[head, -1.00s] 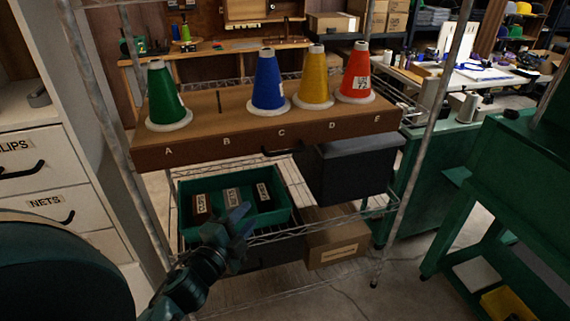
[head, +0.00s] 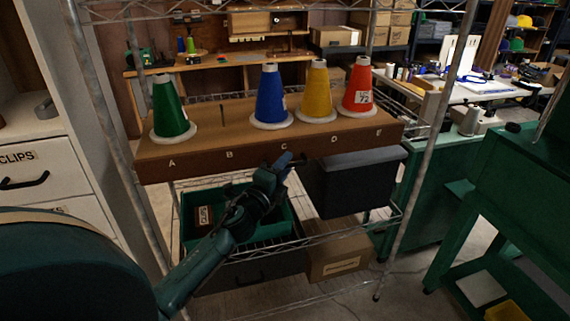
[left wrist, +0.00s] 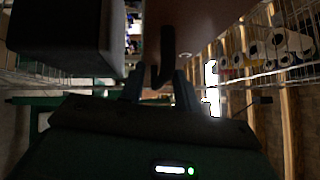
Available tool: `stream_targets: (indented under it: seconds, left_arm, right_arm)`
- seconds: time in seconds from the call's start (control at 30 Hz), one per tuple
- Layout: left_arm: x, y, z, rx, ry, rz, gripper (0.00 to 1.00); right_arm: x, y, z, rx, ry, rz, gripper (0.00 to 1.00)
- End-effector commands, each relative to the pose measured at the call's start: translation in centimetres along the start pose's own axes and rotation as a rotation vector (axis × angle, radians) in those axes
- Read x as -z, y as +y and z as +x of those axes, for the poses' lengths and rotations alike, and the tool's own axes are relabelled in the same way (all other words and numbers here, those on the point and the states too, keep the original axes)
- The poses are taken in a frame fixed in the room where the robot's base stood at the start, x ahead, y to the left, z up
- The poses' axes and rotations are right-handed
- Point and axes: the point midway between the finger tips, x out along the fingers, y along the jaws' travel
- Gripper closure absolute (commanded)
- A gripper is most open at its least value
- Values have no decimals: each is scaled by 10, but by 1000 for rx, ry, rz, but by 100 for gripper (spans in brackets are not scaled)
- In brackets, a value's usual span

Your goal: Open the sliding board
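The sliding board (head: 205,162) is a brown wooden board lettered A to E along its front edge, carrying a green, a blue, a yellow and a red thread cone. Its black handle, on the front edge near C, is mostly hidden in the head view by my left gripper (head: 286,163). In the left wrist view the dark handle (left wrist: 166,55) reaches down between the two fingers of my left gripper (left wrist: 159,84). The fingers look apart, with gaps beside the handle. My right gripper is out of view.
A green bin (head: 188,222) with labelled boxes sits on the wire shelf below, partly behind my left arm. A dark grey box (head: 355,182) hangs close under the board at right. Metal rack posts (head: 425,150) stand at both sides.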

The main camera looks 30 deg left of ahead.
Motion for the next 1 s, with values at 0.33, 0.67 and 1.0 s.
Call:
stream_targets:
  seconds: [0.33, 0.67, 1.0]
  left_arm:
    - [0, 0, 6, 0, 0, -1, 68]
    - [0, 0, 6, 0, 0, -1, 91]
    - [0, 0, 6, -1, 0, -1, 100]
  right_arm:
    - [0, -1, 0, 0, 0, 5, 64]
    - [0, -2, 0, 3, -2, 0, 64]
    - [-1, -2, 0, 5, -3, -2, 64]
